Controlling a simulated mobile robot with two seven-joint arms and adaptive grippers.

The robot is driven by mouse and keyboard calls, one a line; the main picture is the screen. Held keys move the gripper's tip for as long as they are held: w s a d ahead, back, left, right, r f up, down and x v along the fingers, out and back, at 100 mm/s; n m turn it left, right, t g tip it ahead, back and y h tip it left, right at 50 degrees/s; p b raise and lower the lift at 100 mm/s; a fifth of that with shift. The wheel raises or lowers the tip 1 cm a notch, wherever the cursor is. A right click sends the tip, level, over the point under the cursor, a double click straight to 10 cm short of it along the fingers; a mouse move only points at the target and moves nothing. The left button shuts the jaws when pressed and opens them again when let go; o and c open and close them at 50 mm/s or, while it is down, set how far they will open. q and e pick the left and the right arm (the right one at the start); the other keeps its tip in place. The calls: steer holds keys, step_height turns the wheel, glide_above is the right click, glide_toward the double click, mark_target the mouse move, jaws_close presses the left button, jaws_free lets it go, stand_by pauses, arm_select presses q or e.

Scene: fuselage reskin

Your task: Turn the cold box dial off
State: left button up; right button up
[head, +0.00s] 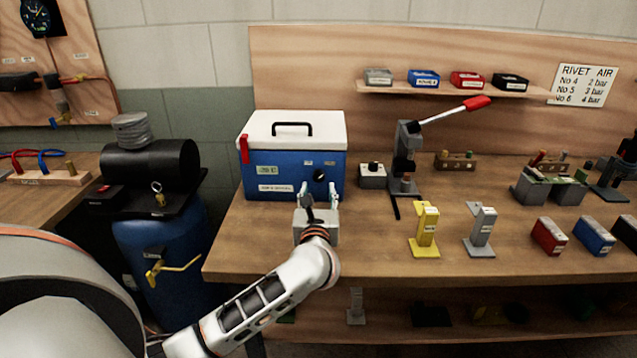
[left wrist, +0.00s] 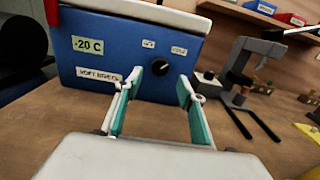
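The cold box (head: 256,168) is a blue box with a white lid and black handle, standing on the bench. Its black dial (head: 319,175) is on the right part of the front face, below two small labels. In the left wrist view the dial (left wrist: 160,68) shows beyond the fingers, under labels, the right one seeming to read COLD. My left gripper (head: 317,193) is just in front of the box, near the dial. In the left wrist view its teal-padded fingers (left wrist: 158,105) are spread with nothing between them. My right gripper is not in view.
A small white block with a black knob (head: 373,175) and a lever press (head: 408,160) stand right of the box. Yellow (head: 426,230) and grey (head: 481,230) stands are farther right. A blue compressor tank (head: 165,245) is left of the bench. The bench front middle is clear.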

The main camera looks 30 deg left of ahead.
mark_target(319, 179)
arm_select(q)
steer(key=shift+x, duration=2.35)
steer(key=c, duration=1.1)
